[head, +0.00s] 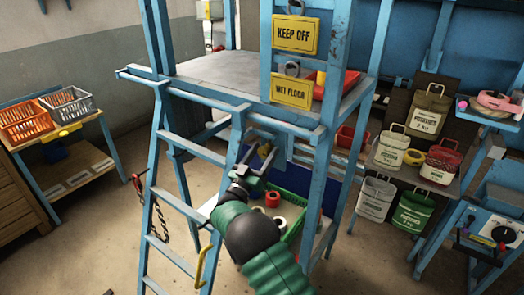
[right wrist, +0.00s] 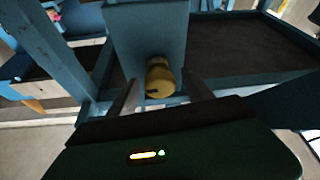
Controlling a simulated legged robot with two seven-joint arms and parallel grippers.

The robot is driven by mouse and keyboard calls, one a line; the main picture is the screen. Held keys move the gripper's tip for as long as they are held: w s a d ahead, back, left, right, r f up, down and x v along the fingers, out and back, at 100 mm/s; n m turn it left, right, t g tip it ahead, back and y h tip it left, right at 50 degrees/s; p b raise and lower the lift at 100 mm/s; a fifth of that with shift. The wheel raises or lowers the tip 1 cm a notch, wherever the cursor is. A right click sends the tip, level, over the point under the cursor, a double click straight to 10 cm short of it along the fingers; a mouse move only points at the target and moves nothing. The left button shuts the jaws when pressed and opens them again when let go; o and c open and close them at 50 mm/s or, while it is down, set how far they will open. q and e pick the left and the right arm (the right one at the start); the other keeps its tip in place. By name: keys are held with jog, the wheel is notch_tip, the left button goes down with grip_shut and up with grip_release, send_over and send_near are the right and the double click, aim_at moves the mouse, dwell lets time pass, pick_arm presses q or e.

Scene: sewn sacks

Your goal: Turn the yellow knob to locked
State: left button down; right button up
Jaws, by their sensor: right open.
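The yellow knob (right wrist: 160,77) sticks out from a blue-grey plate (right wrist: 146,25) in the right wrist view. A small dark mark shows low on its side; I cannot read whether it stands at locked. In the head view the knob (head: 265,150) is partly behind my fingers, below the platform of the blue frame. My right gripper (head: 258,162) is open in front of it. In the right wrist view the gripper (right wrist: 162,92) has one finger on each side of the knob; contact is not clear. My left gripper is not in view.
A blue ladder (head: 192,210) stands left of my right arm. Blue posts and the platform (head: 215,68) surround the knob. A green crate (head: 292,212) lies below. Keep-off (head: 296,35) and wet-floor (head: 291,91) signs hang above. Sacks (head: 392,146) stand at right.

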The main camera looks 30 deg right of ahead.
jog(key=shift+w+d+f, duration=0.15)
jog(key=shift+d+f, duration=0.1)
jog(key=shift+d, duration=0.35)
jog(key=shift+c, duration=0.3)
jog(key=shift+a+r, duration=0.25)
jog(key=shift+a, duration=0.45)
jog(key=c, duration=0.7)
jog(key=shift+c, duration=1.4)
jog(key=shift+d, duration=0.1)
grip_shut()
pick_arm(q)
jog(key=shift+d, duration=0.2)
